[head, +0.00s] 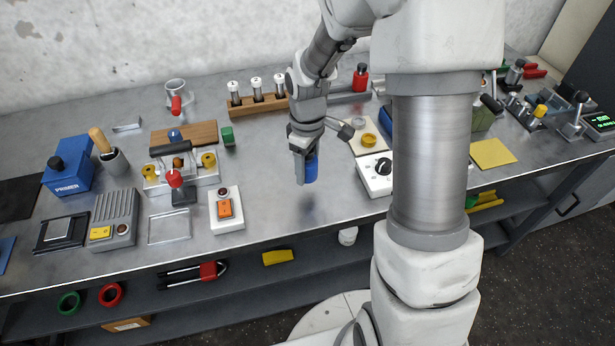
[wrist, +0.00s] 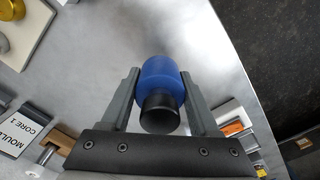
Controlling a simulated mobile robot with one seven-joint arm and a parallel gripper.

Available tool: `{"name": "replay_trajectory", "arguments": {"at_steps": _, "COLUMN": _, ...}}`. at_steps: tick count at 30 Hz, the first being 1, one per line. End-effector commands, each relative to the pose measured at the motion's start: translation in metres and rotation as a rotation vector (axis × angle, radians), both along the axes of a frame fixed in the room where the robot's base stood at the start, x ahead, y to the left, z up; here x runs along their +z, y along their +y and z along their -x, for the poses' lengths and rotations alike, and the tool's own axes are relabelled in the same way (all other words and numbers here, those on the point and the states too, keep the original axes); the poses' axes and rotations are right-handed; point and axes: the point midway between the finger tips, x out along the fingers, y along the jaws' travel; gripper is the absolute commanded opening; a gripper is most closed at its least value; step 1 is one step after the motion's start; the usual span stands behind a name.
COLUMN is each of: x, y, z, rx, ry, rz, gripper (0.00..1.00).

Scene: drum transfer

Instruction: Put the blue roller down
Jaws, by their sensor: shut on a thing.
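The blue roller (head: 311,167) is a blue cylinder held in my gripper (head: 305,172) over the front part of the steel bench. In the wrist view the blue roller (wrist: 160,82) has a dark end towards the camera and sits between both fingers of my gripper (wrist: 160,90). The gripper is shut on it. In the head view a finger hides part of the roller. A dark blurred patch shows on the bench top below it, and the roller seems to be above the surface.
Bare steel bench (head: 270,190) lies around the gripper. A white box with an orange switch (head: 226,210) stands to the left, and a white box with a black knob (head: 376,174) to the right. A wooden rack with vials (head: 258,103) is behind. The bench's front edge is close.

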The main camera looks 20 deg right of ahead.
Motion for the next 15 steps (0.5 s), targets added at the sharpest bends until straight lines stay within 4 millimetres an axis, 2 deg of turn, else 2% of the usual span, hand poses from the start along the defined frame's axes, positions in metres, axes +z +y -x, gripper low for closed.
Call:
{"name": "replay_trajectory", "arguments": {"at_steps": 9, "x": -0.039, "y": 0.000, "z": 0.000, "rx": 0.001, "ry": 0.003, "rz": 0.000, "gripper": 0.00}}
{"name": "replay_trajectory", "arguments": {"at_steps": 15, "x": -0.039, "y": 0.000, "z": 0.000, "rx": 0.000, "ry": 0.000, "rz": 0.000, "gripper": 0.00}}
